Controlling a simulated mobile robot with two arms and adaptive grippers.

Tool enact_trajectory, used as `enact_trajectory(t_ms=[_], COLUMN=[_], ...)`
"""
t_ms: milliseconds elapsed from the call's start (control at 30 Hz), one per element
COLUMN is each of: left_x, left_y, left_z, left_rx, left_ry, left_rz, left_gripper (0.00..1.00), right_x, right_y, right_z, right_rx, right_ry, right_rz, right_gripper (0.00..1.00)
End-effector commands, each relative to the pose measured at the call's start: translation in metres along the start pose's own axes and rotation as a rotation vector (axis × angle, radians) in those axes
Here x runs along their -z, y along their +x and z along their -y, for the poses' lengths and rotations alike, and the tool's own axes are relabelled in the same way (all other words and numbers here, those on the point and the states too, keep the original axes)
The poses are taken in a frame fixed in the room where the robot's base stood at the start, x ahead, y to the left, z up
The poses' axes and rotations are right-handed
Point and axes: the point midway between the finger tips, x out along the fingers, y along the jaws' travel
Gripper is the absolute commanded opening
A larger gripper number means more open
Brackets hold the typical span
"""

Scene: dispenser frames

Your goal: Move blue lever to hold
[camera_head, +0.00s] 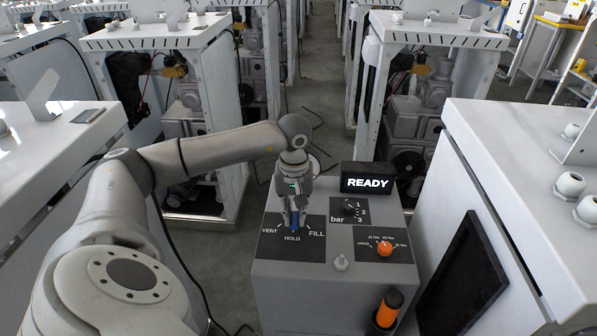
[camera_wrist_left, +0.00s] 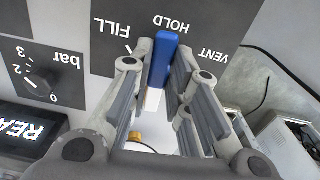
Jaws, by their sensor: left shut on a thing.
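The blue lever (camera_head: 294,222) is on the dark VENT–HOLD–FILL plate (camera_head: 282,256) at the left of the console top. In the left wrist view the blue lever (camera_wrist_left: 161,60) points towards the HOLD label (camera_wrist_left: 171,23), between FILL and VENT. My left gripper (camera_head: 292,212) comes down from above and is shut on the lever. In the left wrist view its fingers (camera_wrist_left: 160,80) stand on both sides of the lever. The lever's pivot is hidden by the gripper. My right gripper is in neither view.
The console (camera_head: 330,285) also carries a lit READY display (camera_head: 367,183), a black bar knob (camera_head: 350,206), an orange timer knob (camera_head: 384,247) and an orange-topped handle (camera_head: 389,306). A white cabinet (camera_head: 500,200) stands close on the right. Grey floor shows left of the console.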

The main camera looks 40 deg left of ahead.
Motion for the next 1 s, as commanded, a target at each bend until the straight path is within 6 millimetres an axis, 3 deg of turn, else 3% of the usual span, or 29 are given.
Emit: enact_trajectory(t_ms=[667, 700, 800, 833, 1000], left_x=[0.0006, 0.0006, 0.0006, 0.0006, 0.0004], left_y=[-0.0009, -0.0009, -0.0008, -0.0007, -0.0004], left_z=[0.0030, 0.0030, 0.0030, 0.0030, 0.0030], left_rx=[0.000, 0.000, 0.000, 0.000, 0.000], left_ry=[0.059, 0.059, 0.059, 0.059, 0.059], left_rz=[-0.001, -0.001, -0.001, -0.001, 0.000], left_gripper=[0.00, 0.23, 0.36, 0.39, 0.39], right_x=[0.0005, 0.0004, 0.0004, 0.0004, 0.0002], right_y=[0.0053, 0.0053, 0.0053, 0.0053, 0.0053], right_z=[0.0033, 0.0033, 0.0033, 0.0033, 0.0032], right_rx=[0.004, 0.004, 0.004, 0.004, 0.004], right_ry=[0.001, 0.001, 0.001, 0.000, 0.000], right_rz=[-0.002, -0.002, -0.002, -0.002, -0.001], right_gripper=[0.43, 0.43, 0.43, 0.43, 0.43])
